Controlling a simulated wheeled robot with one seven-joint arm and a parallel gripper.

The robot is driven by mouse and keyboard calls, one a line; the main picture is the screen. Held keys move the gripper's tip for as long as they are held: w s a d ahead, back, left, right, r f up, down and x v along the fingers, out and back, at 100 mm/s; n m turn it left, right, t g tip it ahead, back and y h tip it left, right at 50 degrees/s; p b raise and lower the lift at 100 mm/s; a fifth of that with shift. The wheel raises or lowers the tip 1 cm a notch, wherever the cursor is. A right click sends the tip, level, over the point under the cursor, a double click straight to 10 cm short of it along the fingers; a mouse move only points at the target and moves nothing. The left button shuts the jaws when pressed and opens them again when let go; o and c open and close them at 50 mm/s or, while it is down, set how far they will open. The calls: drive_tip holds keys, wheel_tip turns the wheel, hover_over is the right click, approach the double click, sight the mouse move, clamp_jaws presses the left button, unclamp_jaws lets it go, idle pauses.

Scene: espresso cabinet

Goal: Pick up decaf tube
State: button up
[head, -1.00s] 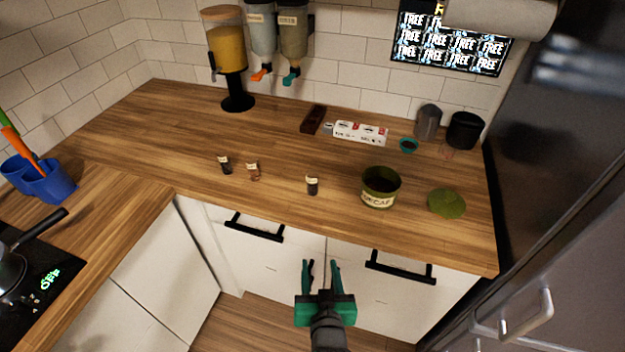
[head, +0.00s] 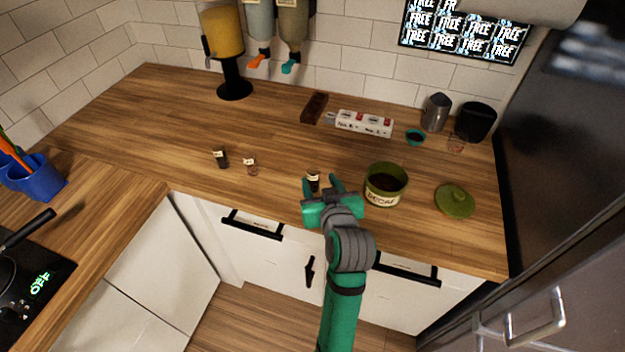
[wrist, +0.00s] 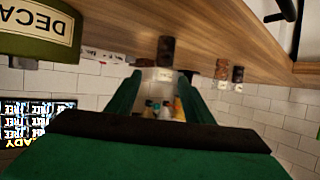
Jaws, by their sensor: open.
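A small dark tube with a pale label (head: 313,178) stands on the wooden counter near its front edge. My gripper (head: 320,185) is open at this tube, coming from the front. In the wrist view, which is upside down, the tube (wrist: 165,52) shows centred between the open fingers (wrist: 160,80). I cannot tell whether it is fully between the fingertips. Two similar tubes stand to the left, one dark (head: 221,160) and one reddish brown (head: 250,167). The tube labels are too small to read, so I cannot tell which one is decaf.
A green container labelled DECAF (head: 385,184) stands just right of my gripper, with a green lid (head: 455,201) beside it.

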sight(314, 178)
drive_tip(key=x, duration=0.5)
drive_tip(key=shift+w+a+f, duration=0.1)
drive_tip(key=shift+a+f, duration=0.15)
drive_tip(key=shift+w+d+f, duration=0.1)
drive_tip(key=shift+w, duration=0.15)
drive_tip(key=shift+w+a+f, duration=0.15)
drive_tip(key=shift+w+a, duration=0.05)
drive_tip(key=shift+c, duration=0.4)
drive_tip(key=c, duration=1.1)
